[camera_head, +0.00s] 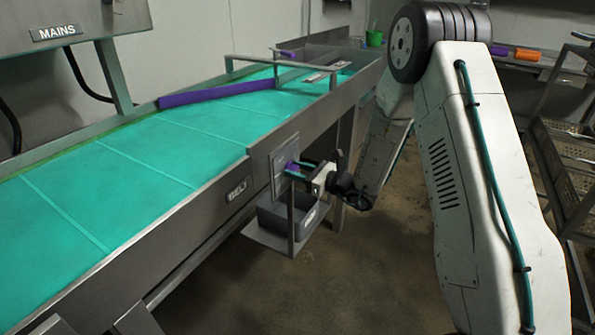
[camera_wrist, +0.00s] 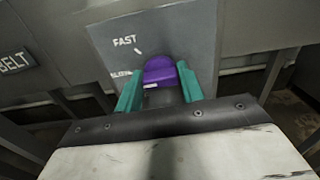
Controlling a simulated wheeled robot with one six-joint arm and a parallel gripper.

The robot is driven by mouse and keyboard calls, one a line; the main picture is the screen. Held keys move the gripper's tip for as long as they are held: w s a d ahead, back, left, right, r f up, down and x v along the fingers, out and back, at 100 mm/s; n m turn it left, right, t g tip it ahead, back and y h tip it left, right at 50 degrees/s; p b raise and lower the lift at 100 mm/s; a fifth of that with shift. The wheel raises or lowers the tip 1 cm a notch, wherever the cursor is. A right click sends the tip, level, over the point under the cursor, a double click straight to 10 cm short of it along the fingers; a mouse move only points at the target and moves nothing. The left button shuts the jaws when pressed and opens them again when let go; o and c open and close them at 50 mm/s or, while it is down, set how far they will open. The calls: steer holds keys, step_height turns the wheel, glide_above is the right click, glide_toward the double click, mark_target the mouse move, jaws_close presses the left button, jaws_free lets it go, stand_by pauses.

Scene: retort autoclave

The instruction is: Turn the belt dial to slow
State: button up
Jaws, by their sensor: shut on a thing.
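The belt dial is a purple knob (camera_wrist: 159,72) on a grey panel (camera_wrist: 110,22); the panel also shows in the head view (camera_head: 281,166), on the side of the conveyor. The panel reads "FAST" at the top, with a white tick below it, and a partly hidden word that looks like "SLOW" lower left. My gripper (camera_wrist: 160,90) has its two teal fingers on either side of the purple knob, shut on it. In the head view my gripper (camera_head: 298,170) meets the panel. The knob's lower part and any lower label are hidden, so its exact setting cannot be told.
The teal conveyor belt (camera_head: 130,165) runs along the left, with a "BELT" sign (camera_head: 237,190) beside the panel. A grey bin (camera_head: 283,218) sits on a low shelf under the panel. A wire rack (camera_head: 570,165) stands at the right. The floor between is clear.

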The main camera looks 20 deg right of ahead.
steer(key=shift+m, duration=0.6)
steer(key=o, duration=1)
steer(key=shift+d, duration=0.1)
steer(key=v, duration=0.7)
steer(key=shift+s+d, duration=0.3)
